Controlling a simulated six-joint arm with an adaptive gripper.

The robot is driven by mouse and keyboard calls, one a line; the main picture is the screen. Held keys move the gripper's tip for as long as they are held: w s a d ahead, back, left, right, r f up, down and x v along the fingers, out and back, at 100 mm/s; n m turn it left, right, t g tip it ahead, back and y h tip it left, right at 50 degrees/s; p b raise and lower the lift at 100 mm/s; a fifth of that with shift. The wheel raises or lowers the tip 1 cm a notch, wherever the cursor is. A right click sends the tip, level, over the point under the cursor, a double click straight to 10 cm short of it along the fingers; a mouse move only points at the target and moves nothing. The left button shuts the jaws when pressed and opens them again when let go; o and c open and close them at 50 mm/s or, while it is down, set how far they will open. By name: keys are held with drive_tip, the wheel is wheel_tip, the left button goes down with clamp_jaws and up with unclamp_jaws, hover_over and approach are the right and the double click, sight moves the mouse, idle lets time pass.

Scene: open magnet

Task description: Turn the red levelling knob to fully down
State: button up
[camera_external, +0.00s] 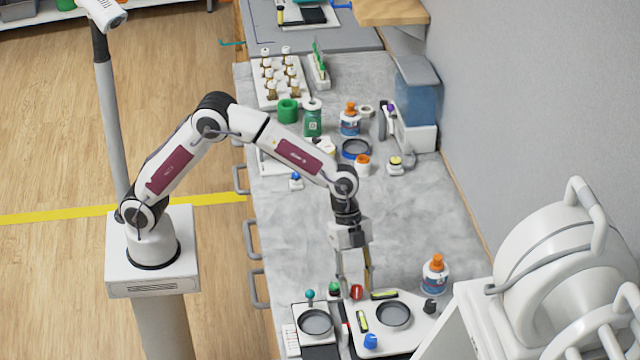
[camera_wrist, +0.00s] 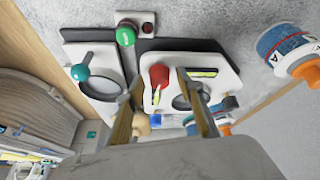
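The red levelling knob (camera_external: 356,292) stands at the far left corner of a white plate (camera_external: 410,335) with a round dark dish. In the wrist view the red knob (camera_wrist: 159,76) shows a pale pointer mark aimed toward the bottom of the picture. My gripper (camera_external: 355,287) points down over this corner, its two fingers apart. In the wrist view my gripper (camera_wrist: 158,78) has one finger on each side of the knob, with gaps visible. I cannot tell how deep the fingertips reach beside it.
The plate also bears a blue knob (camera_external: 370,341), a black knob (camera_external: 430,306) and yellow-green level vials (camera_external: 384,295). A device with a teal ball lever (camera_external: 310,295) and a green button (camera_external: 334,288) stand close on the left. An orange-capped bottle (camera_external: 435,274) stands at right, near large white equipment (camera_external: 560,270).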

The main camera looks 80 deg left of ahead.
drive_tip(key=shift+s+n+t+y, duration=0.1)
drive_tip(key=shift+n+t+y, duration=0.35)
drive_tip(key=shift+n, duration=1.25)
drive_tip(key=shift+n+t, duration=0.25)
drive_tip(key=shift+n, duration=0.15)
drive_tip(key=shift+s+d+n+t+y, duration=0.1)
drive_tip(key=shift+n+t+y, duration=0.25)
drive_tip(key=shift+n, duration=0.75)
drive_tip(key=shift+s+d+n+t+y, duration=0.1)
drive_tip(key=shift+n+t+y, duration=0.2)
drive_tip(key=shift+n, duration=0.8)
drive_tip(key=shift+n+t+y, duration=0.35)
drive_tip(key=shift+n+y, duration=0.35)
drive_tip(key=shift+n, duration=1.7)
drive_tip(key=shift+d+n+y, duration=0.1)
drive_tip(key=shift+n+y, duration=0.4)
drive_tip(key=shift+n, duration=0.8)
drive_tip(key=shift+n, duration=0.6)
